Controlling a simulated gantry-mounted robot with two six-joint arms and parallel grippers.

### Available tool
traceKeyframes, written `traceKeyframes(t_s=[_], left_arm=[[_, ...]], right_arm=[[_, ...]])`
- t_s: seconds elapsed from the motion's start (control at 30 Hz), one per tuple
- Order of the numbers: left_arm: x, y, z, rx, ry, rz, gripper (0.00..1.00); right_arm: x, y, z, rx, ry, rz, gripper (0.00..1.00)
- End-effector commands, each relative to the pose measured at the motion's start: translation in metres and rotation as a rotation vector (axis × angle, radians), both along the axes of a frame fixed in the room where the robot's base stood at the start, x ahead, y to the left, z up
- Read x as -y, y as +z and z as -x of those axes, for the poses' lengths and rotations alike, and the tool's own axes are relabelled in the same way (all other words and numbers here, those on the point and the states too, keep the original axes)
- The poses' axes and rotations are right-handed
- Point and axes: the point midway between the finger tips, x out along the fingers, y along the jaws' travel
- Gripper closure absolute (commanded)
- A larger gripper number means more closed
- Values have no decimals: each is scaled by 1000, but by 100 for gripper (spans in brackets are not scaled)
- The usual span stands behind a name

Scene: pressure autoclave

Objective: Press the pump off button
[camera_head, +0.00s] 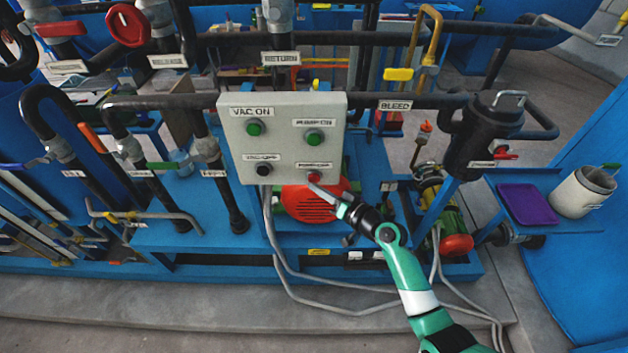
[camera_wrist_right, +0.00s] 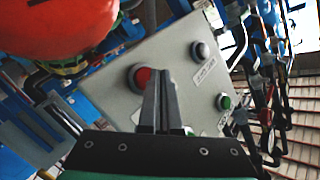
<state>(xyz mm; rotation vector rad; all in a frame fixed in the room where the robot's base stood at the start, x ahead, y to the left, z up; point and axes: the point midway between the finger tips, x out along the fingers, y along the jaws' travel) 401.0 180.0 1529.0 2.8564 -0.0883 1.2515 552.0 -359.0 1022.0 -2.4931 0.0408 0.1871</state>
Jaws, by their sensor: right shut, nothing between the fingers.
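The grey control box (camera_head: 285,135) carries two green buttons on top, a black one at the lower left and a red one at the lower right. The red pump off button (camera_head: 313,177) sits under its label. My right gripper (camera_head: 317,187) reaches up from the lower right, its fingertips just below the red button. In the right wrist view the red button (camera_wrist_right: 141,77) shows beside and partly behind the shut fingertips (camera_wrist_right: 161,74). The fingers hold nothing. I cannot tell whether they touch the button. My left gripper is out of view.
The green pump on button (camera_head: 314,137) is above the red one, and the black vac off button (camera_head: 264,170) is to its left. A red motor (camera_head: 310,205) lies behind and below the box. Black pipes (camera_head: 400,100) run alongside.

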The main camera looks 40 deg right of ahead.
Motion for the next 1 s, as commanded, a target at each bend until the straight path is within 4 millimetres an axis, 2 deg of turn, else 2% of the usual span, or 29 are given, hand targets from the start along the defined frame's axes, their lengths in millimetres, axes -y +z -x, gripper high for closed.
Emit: traceKeyframes(t_s=[0.1,1.0], left_arm=[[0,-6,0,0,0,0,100],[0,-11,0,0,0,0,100]], right_arm=[[3,-2,-3,0,0,0,100],[8,0,-8,1,0,1,100]])
